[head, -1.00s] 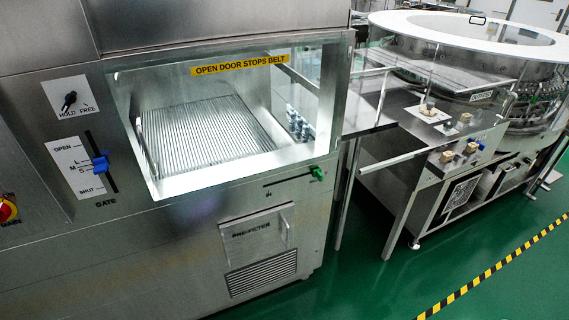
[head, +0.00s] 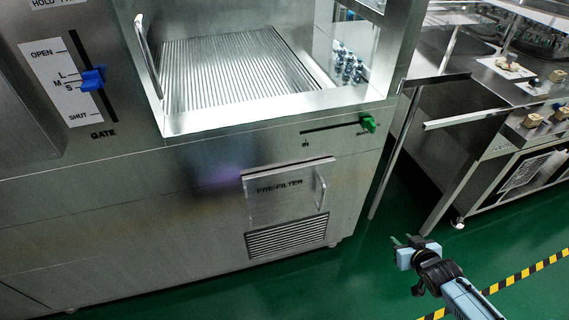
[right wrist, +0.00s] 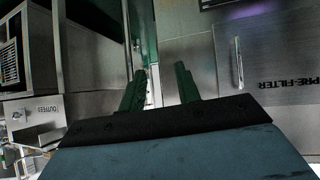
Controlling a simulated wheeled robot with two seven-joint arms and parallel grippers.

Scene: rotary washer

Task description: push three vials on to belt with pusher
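Several small vials (head: 350,63) with bluish tops stand together at the right inside the steel machine's opening. To their left lies the ribbed metal belt (head: 235,70), which looks empty. A green knob (head: 368,124) sits at the right end of a slot below the opening; I cannot tell whether it works the pusher. My right gripper (head: 408,241) is low in front of the machine, well below and away from the vials. In the right wrist view its two fingers (right wrist: 160,82) are apart with nothing between them. My left gripper is out of view.
A blue slider (head: 93,79) on the GATE scale sits between M and S. A vertical handle (head: 148,55) is at the opening's left. The PRE-FILTER panel (head: 290,192) has a projecting handle. A steel table (head: 500,85) with legs stands right. Green floor is clear around my right gripper.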

